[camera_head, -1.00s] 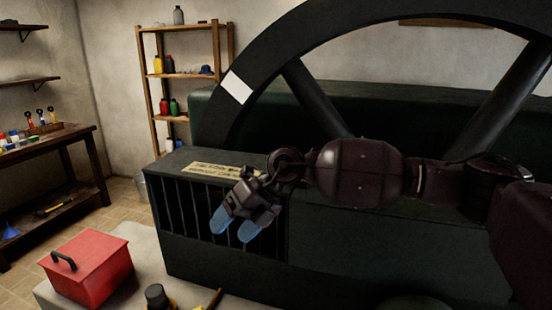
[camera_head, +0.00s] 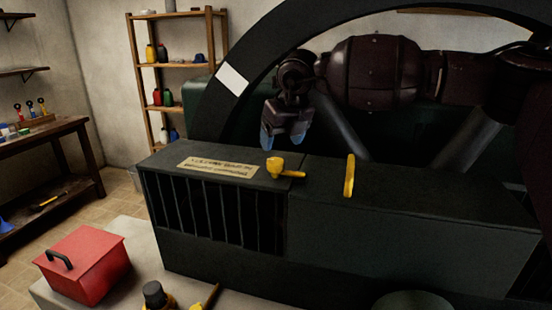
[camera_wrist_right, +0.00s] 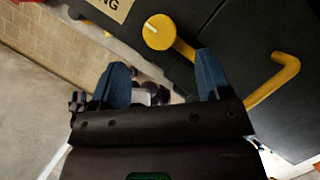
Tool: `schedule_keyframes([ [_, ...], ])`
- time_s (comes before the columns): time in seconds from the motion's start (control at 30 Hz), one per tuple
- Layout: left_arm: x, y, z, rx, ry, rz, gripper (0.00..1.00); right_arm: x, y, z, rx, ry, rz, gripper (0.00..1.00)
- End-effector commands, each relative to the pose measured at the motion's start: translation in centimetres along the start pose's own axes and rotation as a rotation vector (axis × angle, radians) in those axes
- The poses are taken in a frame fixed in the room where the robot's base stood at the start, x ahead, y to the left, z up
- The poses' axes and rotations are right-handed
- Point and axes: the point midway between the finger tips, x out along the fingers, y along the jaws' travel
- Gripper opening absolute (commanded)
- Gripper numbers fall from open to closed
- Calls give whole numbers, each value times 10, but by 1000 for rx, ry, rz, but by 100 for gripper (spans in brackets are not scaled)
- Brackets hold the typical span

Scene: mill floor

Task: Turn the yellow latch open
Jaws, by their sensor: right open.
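The yellow latch (camera_head: 277,167) sits on top of the dark machine box, with a round hub and a short lever pointing right in the head view. In the right wrist view the latch (camera_wrist_right: 160,32) is at the top middle, beyond the fingertips. A yellow handle (camera_head: 349,176) stands to its right on the same top; it also shows in the right wrist view (camera_wrist_right: 274,80). My right gripper (camera_head: 284,137) is open and empty, above and behind the latch, apart from it. Its blue fingers show in the right wrist view (camera_wrist_right: 165,78). My left gripper is not in view.
The dark box (camera_head: 400,220) has a barred front and a label plate (camera_head: 218,167). A large spoked wheel (camera_head: 215,100) rises behind it. A red toolbox (camera_head: 88,268) and a dark-capped item (camera_head: 154,295) are on the pale surface in front.

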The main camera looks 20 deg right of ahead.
Motion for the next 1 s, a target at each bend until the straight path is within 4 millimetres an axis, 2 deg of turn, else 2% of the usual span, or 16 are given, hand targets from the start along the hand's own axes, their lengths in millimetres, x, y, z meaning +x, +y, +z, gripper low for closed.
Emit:
schedule_keyframes([
  [0.2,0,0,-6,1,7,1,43,38,1,0,-1,2,0,71],
  [0.4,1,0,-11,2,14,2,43,61,0,0,0,1,0,71],
  [0.6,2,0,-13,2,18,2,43,69,0,0,-1,0,0,71],
  [0.83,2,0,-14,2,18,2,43,70,0,0,-1,0,1,71],
  [0.87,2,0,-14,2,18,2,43,70,0,0,-1,0,1,69],
  [1.0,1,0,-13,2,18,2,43,70,0,0,-1,0,1,48],
])
